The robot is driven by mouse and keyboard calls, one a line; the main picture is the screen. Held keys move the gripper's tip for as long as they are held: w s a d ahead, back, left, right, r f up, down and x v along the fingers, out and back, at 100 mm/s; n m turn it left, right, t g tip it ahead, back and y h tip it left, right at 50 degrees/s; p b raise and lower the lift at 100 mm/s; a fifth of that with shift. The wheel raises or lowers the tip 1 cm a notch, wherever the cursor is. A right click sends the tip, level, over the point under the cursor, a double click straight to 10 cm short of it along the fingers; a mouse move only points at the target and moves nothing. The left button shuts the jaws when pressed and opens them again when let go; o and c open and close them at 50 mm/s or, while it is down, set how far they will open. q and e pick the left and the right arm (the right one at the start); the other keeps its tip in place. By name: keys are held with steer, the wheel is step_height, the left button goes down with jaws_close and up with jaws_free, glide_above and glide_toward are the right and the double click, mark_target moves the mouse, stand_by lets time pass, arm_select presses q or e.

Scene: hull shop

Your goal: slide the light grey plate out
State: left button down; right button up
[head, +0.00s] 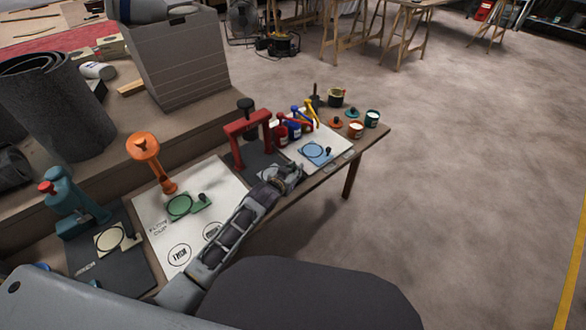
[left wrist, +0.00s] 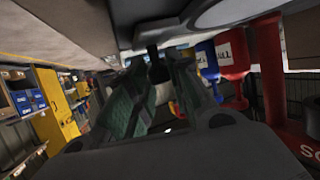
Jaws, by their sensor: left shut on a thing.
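My left gripper (head: 288,174) reaches the front of the red-framed station in the head view and hides most of what lies there. In the left wrist view its two dark fingers (left wrist: 158,76) close on a small dark knob (left wrist: 154,62). A light grey surface with a rounded edge (left wrist: 228,10) shows above the fingers in that view; it looks like part of the light grey plate. In the head view I cannot make out the plate clearly behind the gripper. The red frame (head: 246,124) stands upright on a dark base (head: 252,160). My right gripper is not in view.
To the right lies a blue plate (head: 316,152) on a white board, with red and blue bottles behind. To the left are an orange stand (head: 146,148), a green plate (head: 180,207) and a cream plate (head: 109,238). Open floor (head: 460,190) lies beyond the bench.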

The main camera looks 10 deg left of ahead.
arm_select(q)
steer(key=shift+s+d+f, duration=0.1)
steer(key=shift+s+d, duration=0.05)
steer(key=shift+d, duration=0.15)
steer(key=c, duration=1.3)
jaws_free()
steer(key=shift+a, duration=0.1)
steer(key=shift+v, duration=0.8)
steer(key=v, duration=1)
steer(key=shift+r, duration=0.2)
steer(key=shift+s, duration=0.15)
